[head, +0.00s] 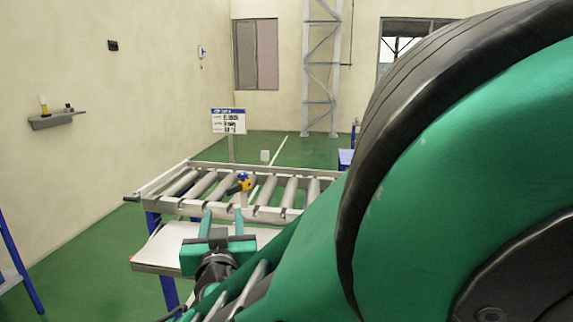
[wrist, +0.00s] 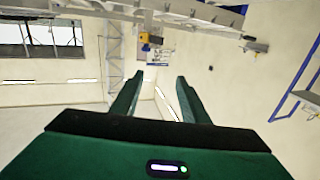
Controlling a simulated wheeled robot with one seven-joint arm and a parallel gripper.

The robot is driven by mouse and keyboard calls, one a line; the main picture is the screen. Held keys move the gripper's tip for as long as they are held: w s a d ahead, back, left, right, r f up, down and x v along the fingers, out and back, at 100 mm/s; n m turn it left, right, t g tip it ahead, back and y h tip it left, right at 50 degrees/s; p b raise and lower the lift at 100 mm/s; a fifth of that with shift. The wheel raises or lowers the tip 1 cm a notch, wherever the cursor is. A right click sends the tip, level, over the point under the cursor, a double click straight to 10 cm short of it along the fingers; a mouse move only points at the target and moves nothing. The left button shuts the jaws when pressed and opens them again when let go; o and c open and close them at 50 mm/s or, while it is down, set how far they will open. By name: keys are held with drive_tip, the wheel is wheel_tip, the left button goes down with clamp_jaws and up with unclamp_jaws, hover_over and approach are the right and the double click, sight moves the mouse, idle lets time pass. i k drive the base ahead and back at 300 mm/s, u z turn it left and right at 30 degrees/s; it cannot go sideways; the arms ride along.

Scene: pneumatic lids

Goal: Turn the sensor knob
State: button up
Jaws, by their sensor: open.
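My gripper (head: 223,212) is in front of the conveyor, below and a little left of the sensor, fingers apart and apparently empty. In the wrist view, the two green fingers (wrist: 160,78) are spread with nothing between them. A small yellow-orange part with blue, likely the sensor (wrist: 146,38), shows beyond the fingertips near the top. It looks apart from the fingers.
The roller conveyor (head: 178,204) stands on blue legs, with a pale shelf (head: 160,266) at its front. An information sign (head: 228,121) stands behind it. A wall shelf (head: 48,122) is at left. My arm hides the right side. Green floor at left is mostly clear.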

sight(242, 175)
drive_tip(key=i, duration=0.9)
